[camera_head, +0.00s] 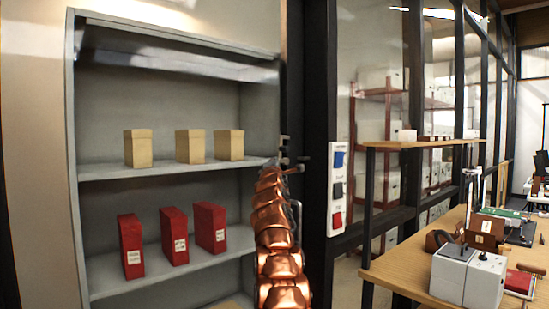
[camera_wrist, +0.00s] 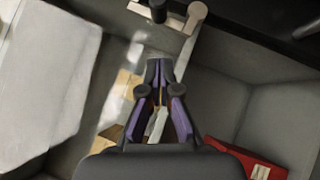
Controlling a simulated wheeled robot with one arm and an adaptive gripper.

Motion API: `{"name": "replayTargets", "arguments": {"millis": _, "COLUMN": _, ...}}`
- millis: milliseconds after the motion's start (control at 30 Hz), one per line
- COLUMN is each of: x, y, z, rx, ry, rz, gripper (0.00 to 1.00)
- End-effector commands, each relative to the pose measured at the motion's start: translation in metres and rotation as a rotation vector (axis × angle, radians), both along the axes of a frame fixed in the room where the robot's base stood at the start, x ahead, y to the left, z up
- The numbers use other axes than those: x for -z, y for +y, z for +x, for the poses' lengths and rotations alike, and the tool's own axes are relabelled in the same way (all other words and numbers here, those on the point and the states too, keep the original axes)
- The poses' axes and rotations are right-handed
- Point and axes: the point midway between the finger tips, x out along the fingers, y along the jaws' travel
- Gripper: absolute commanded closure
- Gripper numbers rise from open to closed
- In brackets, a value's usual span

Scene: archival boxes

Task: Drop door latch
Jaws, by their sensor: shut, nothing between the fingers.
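My gripper (camera_wrist: 159,70) has purple and dark fingers, shut with tips together and nothing between them. In the wrist view, a pale metal lever with a rounded end (camera_wrist: 196,12), which looks like the latch, lies just beyond the fingertips; I cannot tell whether they touch. In the head view, my copper arm reaches up by the right side of the grey cabinet (camera_head: 71,150), and my gripper (camera_head: 285,160) is small and dark there. A dark slanted panel (camera_head: 170,62), perhaps the drop door, spans the cabinet's top opening.
Several tan boxes (camera_head: 193,146) stand on the upper shelf and red boxes (camera_head: 174,236) on the lower one. A dark post (camera_head: 318,120) and glass partition stand right of my arm. A wooden desk (camera_head: 405,272) with a white device (camera_head: 468,277) is at the right.

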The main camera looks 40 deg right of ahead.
Motion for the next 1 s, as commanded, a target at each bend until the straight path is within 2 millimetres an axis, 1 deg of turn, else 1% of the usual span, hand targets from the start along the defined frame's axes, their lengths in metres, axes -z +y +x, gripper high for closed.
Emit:
{"name": "replayTargets", "arguments": {"millis": 33, "x": -0.006, "y": -0.002, "z": 0.002, "rx": 0.001, "ry": 0.0, "rz": -0.001, "gripper": 1.0}}
{"name": "replayTargets", "arguments": {"millis": 67, "x": -0.007, "y": -0.003, "z": 0.003, "rx": 0.001, "ry": 0.0, "rz": -0.001, "gripper": 1.0}}
{"name": "replayTargets", "arguments": {"millis": 267, "x": -0.007, "y": -0.011, "z": 0.012, "rx": 0.0, "ry": 0.002, "rz": 0.002, "gripper": 1.0}}
{"name": "replayTargets", "arguments": {"millis": 500, "x": -0.013, "y": -0.019, "z": 0.019, "rx": 0.001, "ry": 0.0, "rz": 0.002, "gripper": 1.0}}
{"name": "replayTargets", "arguments": {"millis": 800, "x": -0.015, "y": -0.027, "z": 0.029, "rx": -0.001, "ry": 0.001, "rz": 0.002, "gripper": 1.0}}
{"name": "replayTargets", "arguments": {"millis": 1000, "x": -0.02, "y": -0.037, "z": 0.03, "rx": 0.0, "ry": -0.001, "rz": 0.001, "gripper": 1.0}}
